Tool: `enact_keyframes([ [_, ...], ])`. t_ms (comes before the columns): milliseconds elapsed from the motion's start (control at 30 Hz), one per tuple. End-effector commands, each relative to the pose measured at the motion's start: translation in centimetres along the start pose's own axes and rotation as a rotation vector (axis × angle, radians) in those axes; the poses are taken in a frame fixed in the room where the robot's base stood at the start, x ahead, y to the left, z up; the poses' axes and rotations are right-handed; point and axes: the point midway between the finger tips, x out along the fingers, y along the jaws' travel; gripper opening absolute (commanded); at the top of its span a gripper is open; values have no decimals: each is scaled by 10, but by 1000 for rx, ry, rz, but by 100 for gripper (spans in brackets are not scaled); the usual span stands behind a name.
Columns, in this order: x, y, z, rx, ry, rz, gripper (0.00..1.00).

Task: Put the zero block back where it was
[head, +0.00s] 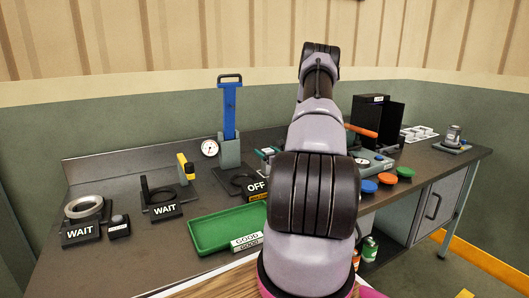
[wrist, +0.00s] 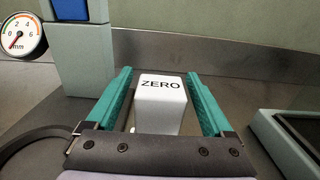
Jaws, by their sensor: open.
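The zero block (wrist: 161,105) is a white block with ZERO printed on its top. In the wrist view it stands between the two teal fingers of my gripper (wrist: 160,76), with a visible gap on each side. My gripper is open around it and does not appear to grip it. In the head view my arm hides the block and most of the gripper; a small teal part (head: 267,152) shows left of the arm. What lies directly under the block is hidden.
A blue-and-grey gauge stand (head: 229,120) with a dial (head: 209,147) is close on the left. A grey-edged device (wrist: 287,140) is close on the right. A green tray (head: 205,238), WAIT stations (head: 165,210) and coloured buttons (head: 387,178) share the bench.

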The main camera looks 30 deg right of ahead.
Motion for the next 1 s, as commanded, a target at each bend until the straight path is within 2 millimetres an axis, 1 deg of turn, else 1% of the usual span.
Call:
enact_keyframes([
  [200,-48,-1,0,1,3,-3,86],
  [400,-86,-1,0,1,2,-3,86],
  [533,-101,-1,0,1,1,-2,86],
  [600,-104,1,2,-3,-1,5,86],
  [667,-103,8,10,-12,-8,32,86],
  [767,-93,38,41,-51,-29,149,86],
  [867,-84,94,90,-128,-56,354,86],
  [900,-85,120,111,-170,-64,450,86],
  [967,-92,161,140,-240,-71,596,86],
  [1000,-99,187,156,-292,-73,689,86],
])
